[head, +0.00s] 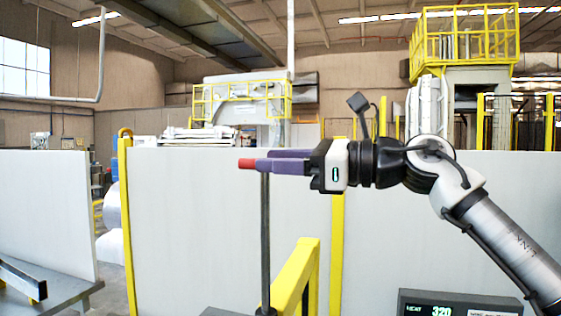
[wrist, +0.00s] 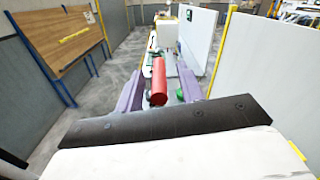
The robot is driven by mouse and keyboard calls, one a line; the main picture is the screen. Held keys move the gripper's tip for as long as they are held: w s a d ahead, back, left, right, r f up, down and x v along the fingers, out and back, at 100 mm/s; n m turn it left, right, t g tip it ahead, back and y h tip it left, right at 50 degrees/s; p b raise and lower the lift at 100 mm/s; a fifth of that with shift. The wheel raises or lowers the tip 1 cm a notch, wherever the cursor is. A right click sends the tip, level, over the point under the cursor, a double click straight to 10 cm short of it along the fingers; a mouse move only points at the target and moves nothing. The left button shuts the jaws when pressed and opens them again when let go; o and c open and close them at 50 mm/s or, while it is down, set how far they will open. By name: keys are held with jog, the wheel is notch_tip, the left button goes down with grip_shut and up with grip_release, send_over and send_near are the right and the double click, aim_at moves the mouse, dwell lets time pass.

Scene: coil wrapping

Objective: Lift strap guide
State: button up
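A dark upright pole (head: 265,235) stands left of centre in the head view, with its top at my gripper's fingers. A red cylindrical handle (head: 247,163) sticks out to the left past the fingertips at the pole's top; I take these together to be the strap guide. My gripper (head: 263,160) points left with its purple fingers level. In the wrist view the red handle (wrist: 158,82) lies between the two fingers, with gaps showing beside it, so the gripper looks open around it. The join of handle and pole is hidden by the fingers.
A yellow rail (head: 297,275) stands just right of the pole. White partition panels (head: 190,220) with yellow posts are behind. A display box (head: 455,304) reading 320 sits low at right. A dark bench (head: 50,285) is at lower left.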

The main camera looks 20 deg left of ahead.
jog(key=shift+d+f, duration=0.1)
jog(key=shift+d, duration=0.35)
jog(key=d+b, duration=0.3)
jog(key=d, duration=1)
jog(key=shift+s, duration=0.25)
